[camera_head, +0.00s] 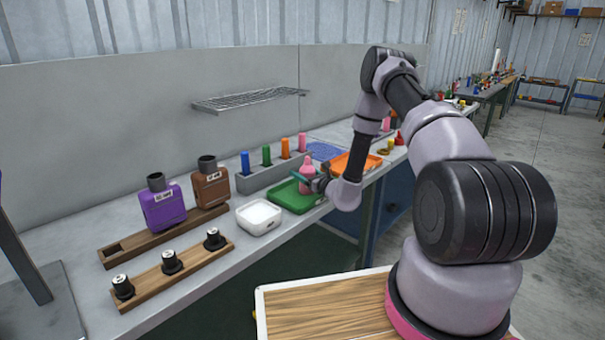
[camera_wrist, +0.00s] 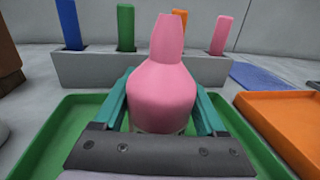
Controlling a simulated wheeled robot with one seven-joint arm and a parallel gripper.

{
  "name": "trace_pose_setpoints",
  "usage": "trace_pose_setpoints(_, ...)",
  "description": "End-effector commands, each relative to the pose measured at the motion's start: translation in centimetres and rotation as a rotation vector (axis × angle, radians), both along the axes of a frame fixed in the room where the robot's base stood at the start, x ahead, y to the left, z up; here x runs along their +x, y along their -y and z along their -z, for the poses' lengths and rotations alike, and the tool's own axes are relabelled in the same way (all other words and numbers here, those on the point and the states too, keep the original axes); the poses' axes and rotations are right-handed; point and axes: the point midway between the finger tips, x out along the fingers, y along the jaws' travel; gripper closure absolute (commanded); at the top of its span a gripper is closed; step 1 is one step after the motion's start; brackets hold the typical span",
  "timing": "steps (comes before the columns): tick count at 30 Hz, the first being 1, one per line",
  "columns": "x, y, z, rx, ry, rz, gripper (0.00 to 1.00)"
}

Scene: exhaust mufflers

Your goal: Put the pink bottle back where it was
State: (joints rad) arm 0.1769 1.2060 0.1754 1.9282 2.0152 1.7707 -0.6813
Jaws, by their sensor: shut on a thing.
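The pink bottle (camera_head: 307,169) is upright at the green tray (camera_head: 285,198), with its narrow neck up. In the wrist view the bottle (camera_wrist: 164,85) stands between the teal fingers of my gripper (camera_wrist: 163,108), which is shut on its body. My gripper (camera_head: 312,182) also shows in the head view, reaching in from the right. The bottle's base is hidden, so I cannot tell whether it touches the tray. A wooden rack (camera_head: 150,240) holds a purple bottle (camera_head: 163,207) and a brown bottle (camera_head: 211,187); a recess at its left end is empty.
A grey block (camera_head: 262,179) behind the tray holds blue, green, orange and pink upright sticks. A white dish (camera_head: 259,217) stands left of the tray, an orange tray (camera_head: 352,164) right. A front wooden strip (camera_head: 190,270) holds several black caps. A wire shelf (camera_head: 250,99) is on the wall.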

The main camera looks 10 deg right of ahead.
Motion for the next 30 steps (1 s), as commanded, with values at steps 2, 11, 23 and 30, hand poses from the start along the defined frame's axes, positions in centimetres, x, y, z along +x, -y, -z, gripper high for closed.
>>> trace_pose_setpoints(2, 0.0, 0.0, 0.0, 0.0, 0.0, 0.0, 0.82)
trace_pose_setpoints(11, 0.0, 0.0, 0.3, 0.0, -0.001, 0.0, 0.0)
trace_pose_setpoints(23, -2.7, 1.5, 0.1, 0.0, -0.004, 0.003, 0.0)
trace_pose_setpoints(30, -7.4, 3.9, 0.1, 0.001, -0.005, 0.004, 0.0)
